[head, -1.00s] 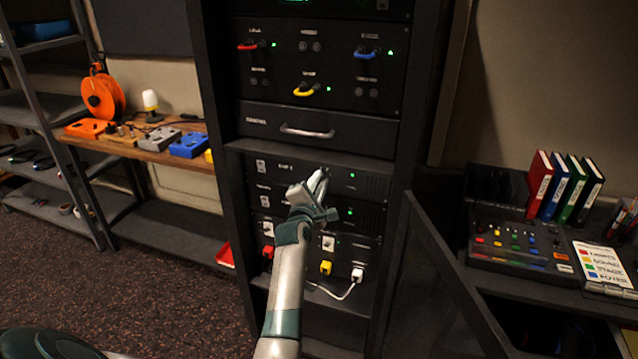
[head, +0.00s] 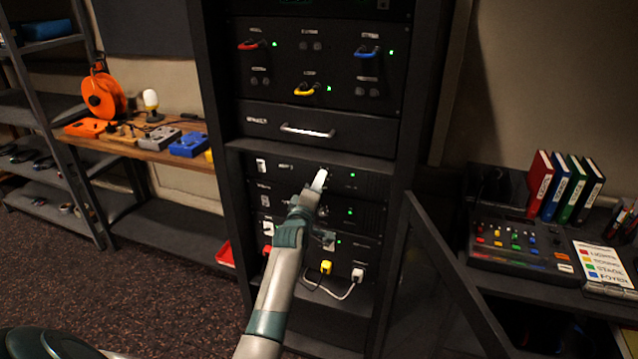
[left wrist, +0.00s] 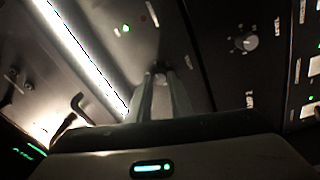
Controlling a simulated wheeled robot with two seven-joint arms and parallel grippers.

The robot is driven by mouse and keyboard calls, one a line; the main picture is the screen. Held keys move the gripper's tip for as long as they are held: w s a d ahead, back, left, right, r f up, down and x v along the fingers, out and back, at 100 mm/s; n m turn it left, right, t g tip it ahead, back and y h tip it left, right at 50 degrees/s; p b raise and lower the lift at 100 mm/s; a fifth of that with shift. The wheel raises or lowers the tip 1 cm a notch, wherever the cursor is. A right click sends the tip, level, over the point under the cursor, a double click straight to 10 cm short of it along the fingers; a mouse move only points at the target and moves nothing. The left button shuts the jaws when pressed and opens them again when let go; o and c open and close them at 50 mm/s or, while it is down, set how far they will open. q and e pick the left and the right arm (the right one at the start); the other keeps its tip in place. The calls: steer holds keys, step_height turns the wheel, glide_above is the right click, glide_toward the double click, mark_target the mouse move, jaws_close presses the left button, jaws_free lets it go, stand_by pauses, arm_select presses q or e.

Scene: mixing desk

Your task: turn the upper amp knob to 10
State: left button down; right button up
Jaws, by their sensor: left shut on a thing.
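The upper amp (head: 285,168) is a dark rack panel below the drawer, with a lit green light at its right. My left gripper (head: 320,178) reaches up to its front. In the left wrist view my two fingers (left wrist: 160,80) are closed around the small dark upper amp knob (left wrist: 159,71). The fingers hide most of the knob, and its pointer and scale cannot be read. A second round knob (left wrist: 250,42), on the neighbouring panel, is free of the gripper. My right gripper is not in view.
The drawer handle (head: 307,131) sticks out just above the gripper. An open rack door (head: 450,275) stands to the right, before the mixing desk (head: 520,245).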

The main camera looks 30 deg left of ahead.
arm_select(q)
steer(key=shift+m+h+p, duration=0.2)
steer(key=shift+m+h, duration=0.25)
steer(key=shift+m, duration=3.3)
steer(key=shift+m+h+p, duration=0.15)
steer(key=shift+m+h, duration=0.3)
steer(key=shift+m, duration=3.3)
steer(key=c, duration=1.6)
jaws_free()
